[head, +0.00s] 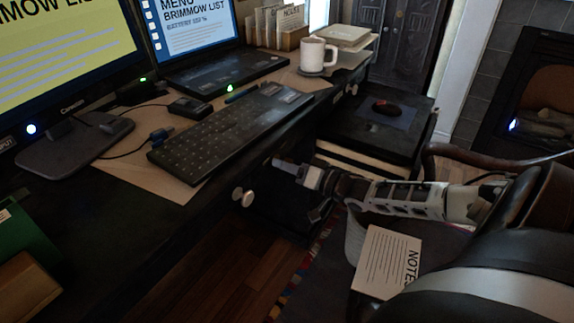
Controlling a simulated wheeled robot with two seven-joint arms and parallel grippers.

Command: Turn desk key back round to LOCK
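My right gripper (290,168) reaches in from the right, in front of the desk's dark front (207,222). One light finger shows clearly; the other is dark or hidden, so I cannot tell whether the gripper is open or shut. I cannot make out the desk key or its LOCK mark; the gripper may cover the key. My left gripper is not in view.
The desktop holds a keyboard (225,128), a laptop (205,60), a monitor (65,50) and a white mug (318,54). A chair (490,152) and a paper marked NOTES (388,262) are at the right. A mouse (386,108) lies on a lower surface. Wooden floor (225,280) shows below.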

